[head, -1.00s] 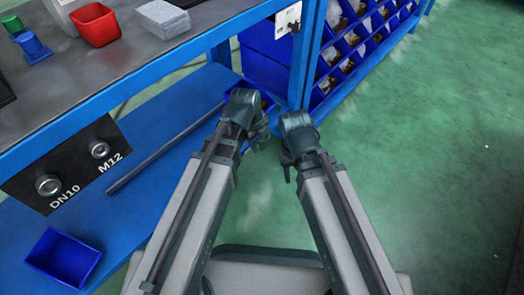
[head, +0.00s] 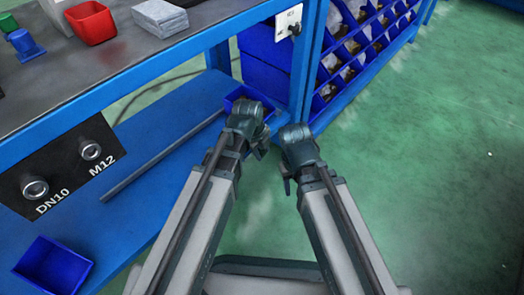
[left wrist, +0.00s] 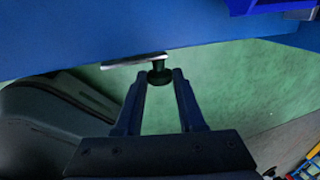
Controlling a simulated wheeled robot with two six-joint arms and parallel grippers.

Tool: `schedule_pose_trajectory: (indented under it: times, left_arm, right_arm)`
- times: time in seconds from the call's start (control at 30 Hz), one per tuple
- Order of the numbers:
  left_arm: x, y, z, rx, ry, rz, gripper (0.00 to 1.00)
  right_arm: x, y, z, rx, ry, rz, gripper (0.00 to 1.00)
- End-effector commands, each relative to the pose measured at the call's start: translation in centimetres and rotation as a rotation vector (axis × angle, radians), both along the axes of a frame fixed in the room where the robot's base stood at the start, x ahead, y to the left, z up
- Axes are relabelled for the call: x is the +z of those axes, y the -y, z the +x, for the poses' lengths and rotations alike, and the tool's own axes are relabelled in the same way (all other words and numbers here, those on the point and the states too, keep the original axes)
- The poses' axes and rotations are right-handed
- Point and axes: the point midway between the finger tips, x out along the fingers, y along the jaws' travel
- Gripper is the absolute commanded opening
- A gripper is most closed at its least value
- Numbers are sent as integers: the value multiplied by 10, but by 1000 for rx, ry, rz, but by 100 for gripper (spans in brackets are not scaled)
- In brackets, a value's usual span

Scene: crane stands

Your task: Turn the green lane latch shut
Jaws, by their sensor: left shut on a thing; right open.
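My left gripper (head: 261,152) is low beside the blue bench frame in the head view. In the left wrist view its two fingers (left wrist: 158,82) close on a small dark round knob (left wrist: 159,75), which sits on a short stem below a thin pale plate (left wrist: 133,61) at a blue edge. In the head view that knob is hidden behind the gripper. No green marking shows on it, so I cannot tell from colour that it is the green lane latch. My right gripper (head: 287,186) is open and empty, over the floor just right of the left one.
A white plate with a black knob (head: 293,29) is on the blue post. A blue bin (head: 242,92) stands behind my left gripper, and another (head: 52,266) on the lower shelf. A dark DN10/M12 panel (head: 62,165) hangs at left. The green floor (head: 430,190) at right is clear.

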Motion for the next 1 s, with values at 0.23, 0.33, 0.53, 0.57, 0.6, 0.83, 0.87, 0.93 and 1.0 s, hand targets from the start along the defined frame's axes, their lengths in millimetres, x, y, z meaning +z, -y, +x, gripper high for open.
schedule_pose_trajectory:
  times: [0.23, 0.33, 0.53, 0.57, 0.6, 0.83, 0.87, 0.93, 1.0]
  left_arm:
    - [0, 0, 1, -1, -13, 10, 0]
    - [0, 1, 3, -1, -39, 29, 0]
    - [0, 4, 7, -2, -142, 104, 0]
    - [0, 4, 8, -2, -161, 118, 0]
    - [0, 5, 8, -1, -187, 136, 0]
    - [-2, 6, 10, -1, -323, 235, 0]
    - [-3, 6, 11, -1, -339, 248, 0]
    - [-3, 7, 11, 0, -375, 272, 0]
    - [-3, 7, 11, 0, -405, 295, 0]
  right_arm:
    - [1, 0, 0, 0, 0, 0, 50]
    - [3, 0, 0, 1, 0, 0, 50]
    - [6, 0, 0, 2, 0, 0, 50]
    - [6, 0, 0, 2, 0, 0, 50]
    - [6, 0, 0, 2, 0, 0, 50]
    - [2, 0, 0, 1, 0, 0, 50]
    - [1, 0, 0, 1, 0, 0, 50]
    - [-1, 0, 0, 0, 0, 0, 50]
    - [-3, 0, 0, 0, 0, 0, 50]
